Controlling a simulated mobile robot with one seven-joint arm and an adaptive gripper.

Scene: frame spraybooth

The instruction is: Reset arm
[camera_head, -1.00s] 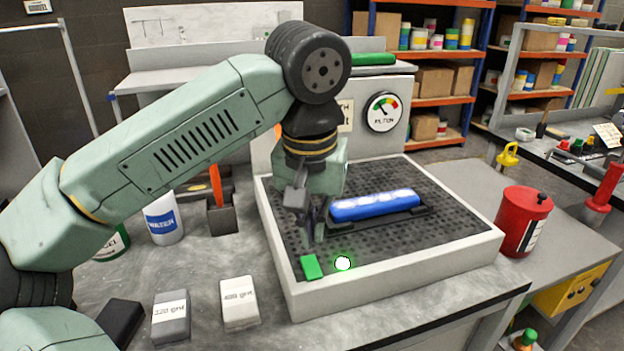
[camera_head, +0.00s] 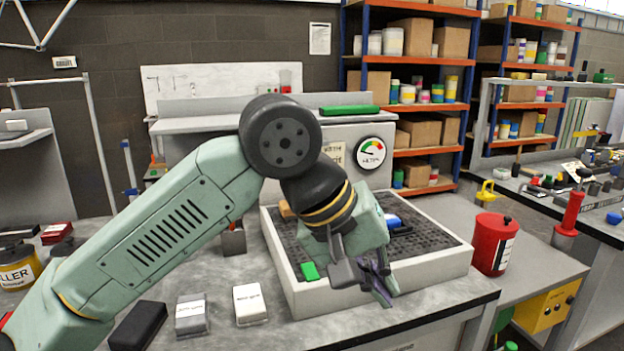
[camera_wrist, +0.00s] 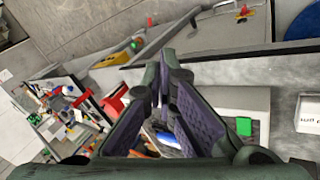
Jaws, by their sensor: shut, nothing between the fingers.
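My arm reaches in from the lower left in the head view. My gripper (camera_head: 377,280) is shut and empty, in front of the near edge of the spray tray (camera_head: 345,297) and tilted down to the right. In the wrist view its fingers (camera_wrist: 165,75) show up close. A blue piece (camera_head: 391,221) lies on the tray's dark grid, mostly hidden behind my gripper. A green block (camera_head: 310,271) sits at the tray's near left corner; it also shows in the wrist view (camera_wrist: 243,126).
Two sanding blocks, a grey one (camera_head: 190,314) and a white one (camera_head: 249,303), and a black block (camera_head: 138,326) lie on the front bench. A red can (camera_head: 494,244) stands right of the tray. Shelves (camera_head: 430,105) stand behind.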

